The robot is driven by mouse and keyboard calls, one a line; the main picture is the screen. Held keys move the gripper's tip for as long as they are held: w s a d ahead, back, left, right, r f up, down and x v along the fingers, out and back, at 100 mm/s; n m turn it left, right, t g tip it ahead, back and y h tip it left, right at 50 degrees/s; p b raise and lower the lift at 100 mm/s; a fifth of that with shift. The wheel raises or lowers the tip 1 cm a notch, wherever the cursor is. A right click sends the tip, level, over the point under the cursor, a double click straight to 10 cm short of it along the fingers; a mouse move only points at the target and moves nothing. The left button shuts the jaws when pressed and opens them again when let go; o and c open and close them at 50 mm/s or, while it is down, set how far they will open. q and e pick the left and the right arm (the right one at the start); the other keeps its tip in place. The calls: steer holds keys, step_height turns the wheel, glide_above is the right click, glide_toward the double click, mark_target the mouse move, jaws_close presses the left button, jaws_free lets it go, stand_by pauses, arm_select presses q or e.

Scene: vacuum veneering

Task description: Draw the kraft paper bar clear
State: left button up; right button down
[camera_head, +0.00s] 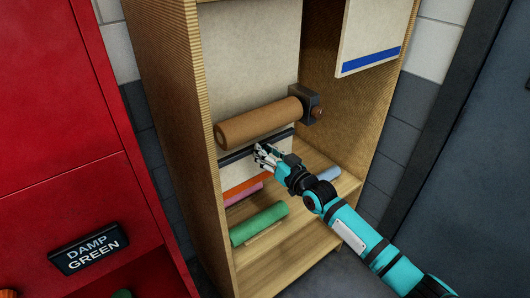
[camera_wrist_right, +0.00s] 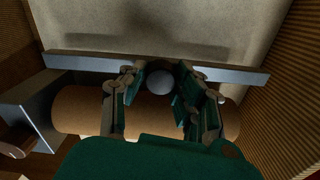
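The kraft paper roll (camera_head: 258,122) lies on a holder inside the wooden cabinet; it also shows in the wrist view (camera_wrist_right: 78,108). A dark straight bar (camera_head: 231,158) runs along below the roll in the head view. In the wrist view the bar (camera_wrist_right: 240,73) looks grey and carries a round grey knob (camera_wrist_right: 160,81) at its middle. My right gripper (camera_head: 262,152) is at the bar, its two fingers (camera_wrist_right: 160,84) on either side of the knob and appearing to press on it. Whether the bar touches the paper is unclear. My left gripper is out of view.
Green (camera_head: 259,223), pink (camera_head: 244,195) and blue (camera_head: 327,174) rolls lie below on the cabinet shelf. The cabinet side walls flank the roll closely. A pale panel with a blue stripe (camera_head: 371,61) hangs upper right. A red cabinet (camera_head: 70,190) stands left.

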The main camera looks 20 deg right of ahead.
steer(key=shift+s+d, duration=0.15)
steer(key=shift+s, duration=0.15)
steer(key=c, duration=1.3)
jaws_free()
steer(key=shift+w+f, duration=0.1)
steer(key=o, duration=0.3)
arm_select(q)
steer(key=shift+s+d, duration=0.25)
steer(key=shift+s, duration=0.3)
arm_select(e)
steer(key=v, duration=1.2)
